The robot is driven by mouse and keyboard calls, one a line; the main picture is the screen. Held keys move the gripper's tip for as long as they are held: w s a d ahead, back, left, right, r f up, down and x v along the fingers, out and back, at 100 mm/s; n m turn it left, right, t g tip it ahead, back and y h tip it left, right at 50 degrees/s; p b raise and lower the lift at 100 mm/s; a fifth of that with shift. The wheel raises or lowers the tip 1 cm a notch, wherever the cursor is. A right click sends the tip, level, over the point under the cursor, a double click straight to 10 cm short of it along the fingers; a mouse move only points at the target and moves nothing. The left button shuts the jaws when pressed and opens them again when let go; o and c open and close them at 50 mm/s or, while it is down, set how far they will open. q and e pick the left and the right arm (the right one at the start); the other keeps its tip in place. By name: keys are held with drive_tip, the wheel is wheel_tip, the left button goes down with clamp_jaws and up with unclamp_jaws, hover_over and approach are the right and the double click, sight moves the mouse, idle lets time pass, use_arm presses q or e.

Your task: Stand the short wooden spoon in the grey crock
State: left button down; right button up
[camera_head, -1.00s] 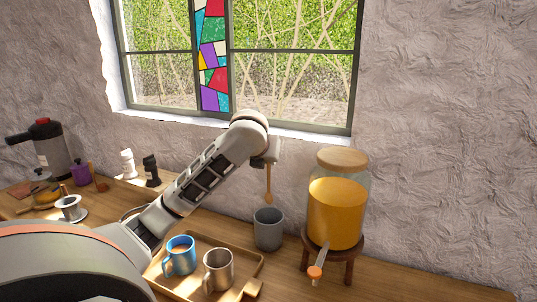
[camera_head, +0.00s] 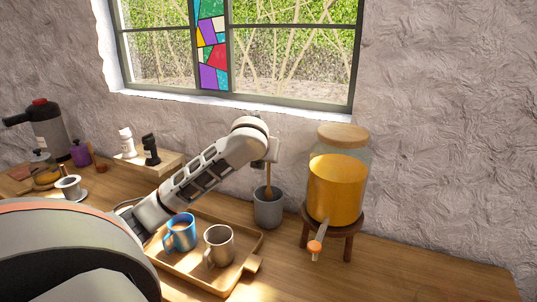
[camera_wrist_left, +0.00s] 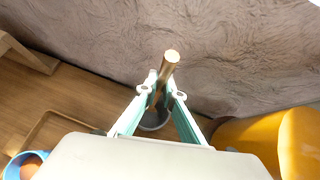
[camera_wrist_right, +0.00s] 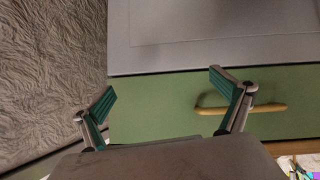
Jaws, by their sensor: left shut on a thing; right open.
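The short wooden spoon (camera_head: 268,185) hangs upright, bowl end down, from my left gripper (camera_head: 271,166). The left wrist view shows the fingers (camera_wrist_left: 161,92) shut on the spoon's handle (camera_wrist_left: 168,66). The grey crock (camera_head: 268,210) stands on the counter right under it. The spoon's lower end is at the crock's mouth; how far it reaches inside is hard to tell. The crock also shows below the fingers in the left wrist view (camera_wrist_left: 153,122), partly hidden. My right gripper (camera_wrist_right: 162,93) is open and empty, facing a green drawer front.
A juice dispenser (camera_head: 336,190) on a wooden stand is right of the crock. A wooden tray (camera_head: 243,253) with a blue mug (camera_head: 180,232) and a metal mug (camera_head: 219,245) is in front at left. The counter (camera_head: 400,278) is clear at right.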

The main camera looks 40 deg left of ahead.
sight(268, 168)
use_arm(q)
drive_tip(key=shift+f+b, duration=0.45)
drive_tip(key=shift+f, duration=1.4)
drive_tip(key=c, duration=2.1)
unclamp_jaws()
